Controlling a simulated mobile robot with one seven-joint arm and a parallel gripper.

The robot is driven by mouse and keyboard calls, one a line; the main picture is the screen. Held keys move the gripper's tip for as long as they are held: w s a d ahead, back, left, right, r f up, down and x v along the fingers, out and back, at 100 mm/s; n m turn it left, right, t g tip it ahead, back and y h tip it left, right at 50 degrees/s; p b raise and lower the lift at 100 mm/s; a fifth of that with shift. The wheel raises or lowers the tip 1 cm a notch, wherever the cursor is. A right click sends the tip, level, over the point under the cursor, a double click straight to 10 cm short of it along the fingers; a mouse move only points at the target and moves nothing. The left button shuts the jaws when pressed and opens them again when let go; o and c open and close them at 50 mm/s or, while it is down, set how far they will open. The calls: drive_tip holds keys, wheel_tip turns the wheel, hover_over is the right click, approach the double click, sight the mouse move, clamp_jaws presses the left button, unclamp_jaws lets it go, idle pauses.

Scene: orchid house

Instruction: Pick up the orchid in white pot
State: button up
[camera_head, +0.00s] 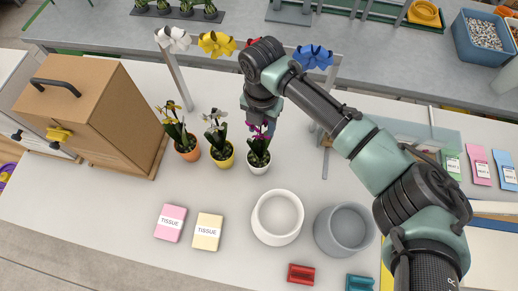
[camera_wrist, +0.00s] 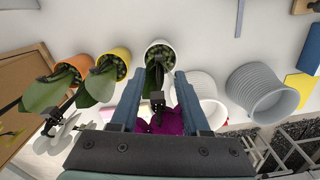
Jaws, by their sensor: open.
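The orchid in the white pot (camera_head: 259,168) stands on the white table, the rightmost of three potted orchids. Its magenta flowers (camera_head: 262,129) are just below the end of my arm. In the wrist view, my gripper (camera_wrist: 156,84) is open, with its two fingers on either side of the orchid's stem and magenta flowers (camera_wrist: 168,125). The white pot (camera_wrist: 160,46) shows beyond the fingertips, with the green leaves between them. The fingers do not look closed on the pot. Whether they touch the plant I cannot tell.
A yellow pot (camera_head: 222,161) and an orange pot (camera_head: 188,154) stand close on the left. A white bowl (camera_head: 278,217) and grey bowl (camera_head: 344,229) are in front. Tissue packs (camera_head: 208,232), a brown box (camera_head: 95,105) and a flower rack (camera_head: 180,85) are nearby.

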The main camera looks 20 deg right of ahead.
sight(259, 150)
drive_tip(key=shift+f, duration=1.1)
clamp_jaws()
idle(0.6)
